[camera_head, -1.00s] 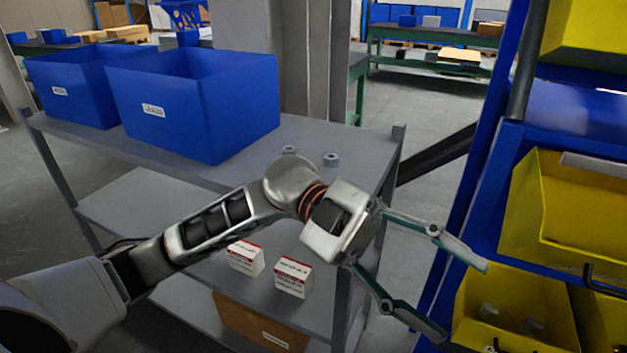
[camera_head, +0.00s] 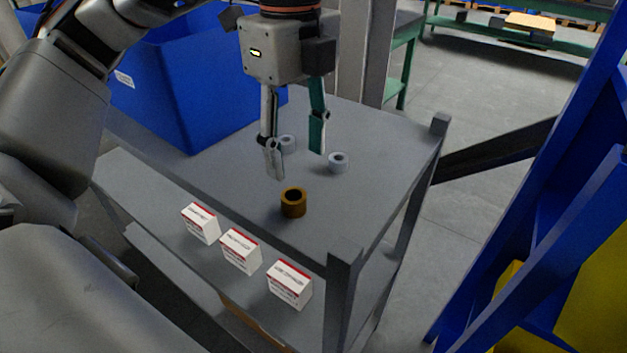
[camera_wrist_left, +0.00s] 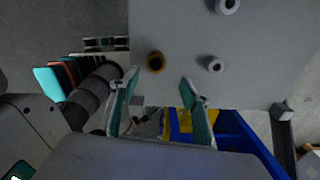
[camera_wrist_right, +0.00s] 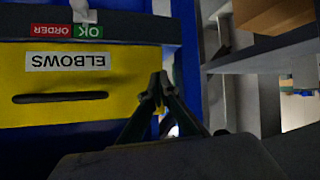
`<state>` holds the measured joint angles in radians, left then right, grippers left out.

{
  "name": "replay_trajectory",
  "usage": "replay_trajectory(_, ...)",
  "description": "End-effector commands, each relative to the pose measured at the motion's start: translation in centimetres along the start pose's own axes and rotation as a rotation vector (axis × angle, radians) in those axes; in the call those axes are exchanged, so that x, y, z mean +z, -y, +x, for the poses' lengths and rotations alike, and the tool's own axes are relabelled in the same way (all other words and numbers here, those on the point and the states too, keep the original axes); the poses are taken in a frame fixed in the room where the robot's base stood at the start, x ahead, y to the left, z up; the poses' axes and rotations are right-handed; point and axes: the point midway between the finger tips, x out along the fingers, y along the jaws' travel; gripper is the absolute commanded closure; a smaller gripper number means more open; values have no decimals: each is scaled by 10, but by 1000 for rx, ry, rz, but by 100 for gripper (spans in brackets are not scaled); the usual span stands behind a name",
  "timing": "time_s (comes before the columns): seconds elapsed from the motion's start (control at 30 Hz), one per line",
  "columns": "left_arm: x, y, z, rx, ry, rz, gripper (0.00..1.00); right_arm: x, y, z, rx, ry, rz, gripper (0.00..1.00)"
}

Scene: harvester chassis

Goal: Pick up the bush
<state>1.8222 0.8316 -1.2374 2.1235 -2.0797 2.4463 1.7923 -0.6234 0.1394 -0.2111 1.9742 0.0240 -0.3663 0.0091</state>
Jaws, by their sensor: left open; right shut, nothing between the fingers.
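A short brown ring, which looks like the bush (camera_head: 293,203), stands on the grey shelf top near its front edge. In the left wrist view the brown bush (camera_wrist_left: 155,62) shows just beyond and between the fingertips. My left gripper (camera_head: 297,157) is open, points down and is empty above the shelf, behind the brown bush in the head view. Two similar grey rings (camera_head: 338,162) (camera_head: 288,143) stand farther back. My right gripper (camera_wrist_right: 160,80) is shut and empty, in front of a yellow bin; it is not in the head view.
A blue crate (camera_head: 193,85) stands left on the shelf top. White-and-red boxes (camera_head: 290,286) sit on the tier below. A shelf post (camera_head: 342,290) rises at the front corner. A blue rack (camera_head: 540,210) is at right. The yellow bin (camera_wrist_right: 85,88) reads ELBOWS.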

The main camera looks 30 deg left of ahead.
Motion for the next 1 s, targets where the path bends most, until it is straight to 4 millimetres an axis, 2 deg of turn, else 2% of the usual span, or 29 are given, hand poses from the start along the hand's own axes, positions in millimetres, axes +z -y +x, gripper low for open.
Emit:
replay_trajectory(0.33, 2, -2, 30, 1, 5, -11, 53, 31, 10, -9, -15, 54, 5, 100)
replay_trajectory(0.7, 2, -7, 74, 1, 4, -9, 53, 15, 6, -8, -10, 33, 3, 100)
replay_trajectory(0.97, 2, -6, 77, -1, 4, -8, 53, 12, 6, -8, -8, 27, 3, 100)
replay_trajectory(1.0, 2, -6, 77, -1, 4, -8, 59, 12, 5, -8, -8, 27, 3, 100)
